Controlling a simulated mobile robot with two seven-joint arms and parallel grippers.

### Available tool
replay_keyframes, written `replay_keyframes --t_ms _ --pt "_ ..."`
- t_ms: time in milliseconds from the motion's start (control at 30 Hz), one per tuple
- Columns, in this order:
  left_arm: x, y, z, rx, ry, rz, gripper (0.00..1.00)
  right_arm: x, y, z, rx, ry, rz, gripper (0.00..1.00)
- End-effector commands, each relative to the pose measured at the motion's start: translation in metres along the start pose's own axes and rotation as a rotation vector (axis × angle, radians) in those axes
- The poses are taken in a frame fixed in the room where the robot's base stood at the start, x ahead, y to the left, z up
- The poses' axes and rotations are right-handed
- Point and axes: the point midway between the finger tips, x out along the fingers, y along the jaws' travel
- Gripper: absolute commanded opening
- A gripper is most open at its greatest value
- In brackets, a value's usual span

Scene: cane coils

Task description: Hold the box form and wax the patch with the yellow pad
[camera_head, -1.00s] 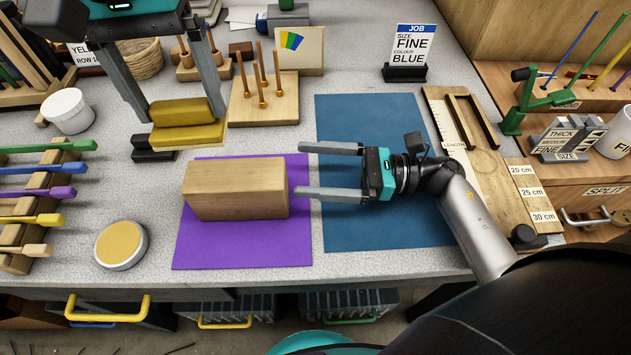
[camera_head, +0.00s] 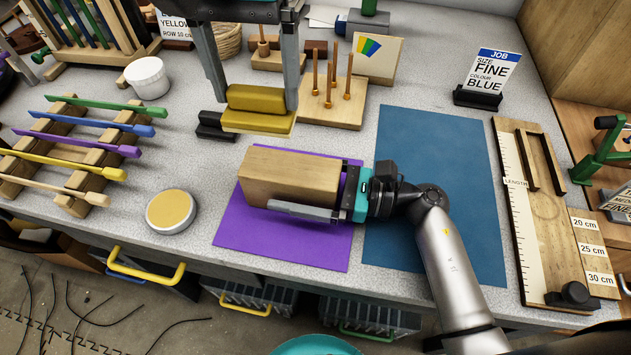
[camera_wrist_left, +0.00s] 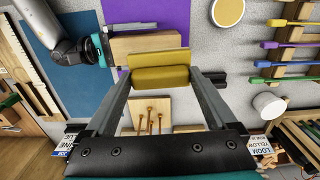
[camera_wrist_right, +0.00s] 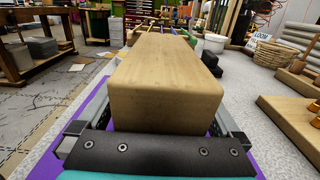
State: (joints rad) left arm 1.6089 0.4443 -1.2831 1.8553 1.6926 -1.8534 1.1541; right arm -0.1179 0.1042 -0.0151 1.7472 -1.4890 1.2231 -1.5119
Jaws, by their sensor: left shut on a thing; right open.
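The wooden box form (camera_head: 290,178) lies on the purple mat (camera_head: 240,222). My right gripper (camera_head: 300,185) is open around its right part, with one finger along its near side and the far finger mostly hidden behind it. In the right wrist view the box form (camera_wrist_right: 165,85) lies between the fingers. My left gripper (camera_head: 255,105) is shut on the yellow pad (camera_head: 260,108), held in the air beyond the box form. The pad also shows between the fingers in the left wrist view (camera_wrist_left: 160,75). I cannot make out the patch.
A round tin of yellowish wax (camera_head: 170,211) stands left of the purple mat. A blue mat (camera_head: 440,190) lies to the right. A pegged wooden stand (camera_head: 335,105) is behind, and a rack of coloured canes (camera_head: 80,140) is at the left.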

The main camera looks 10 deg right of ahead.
Motion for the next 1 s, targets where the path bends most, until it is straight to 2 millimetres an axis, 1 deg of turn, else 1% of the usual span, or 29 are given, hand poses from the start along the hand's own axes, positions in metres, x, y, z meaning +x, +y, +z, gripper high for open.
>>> replay_keyframes --t_ms 100,333,1000 --pt "-0.0002 0.0001 0.0000 0.000 0.000 0.000 0.46 0.0037 0.0000 -0.0001 0.001 0.001 0.000 1.00" --pt "-0.0002 0.0001 0.0000 0.000 0.000 0.000 0.46 0.0039 0.0001 -0.0003 0.001 0.001 0.000 1.00" --pt "-0.0002 0.0001 -0.0001 0.000 0.000 0.000 0.46 0.0034 0.0001 -0.0003 0.001 0.001 0.000 0.25"
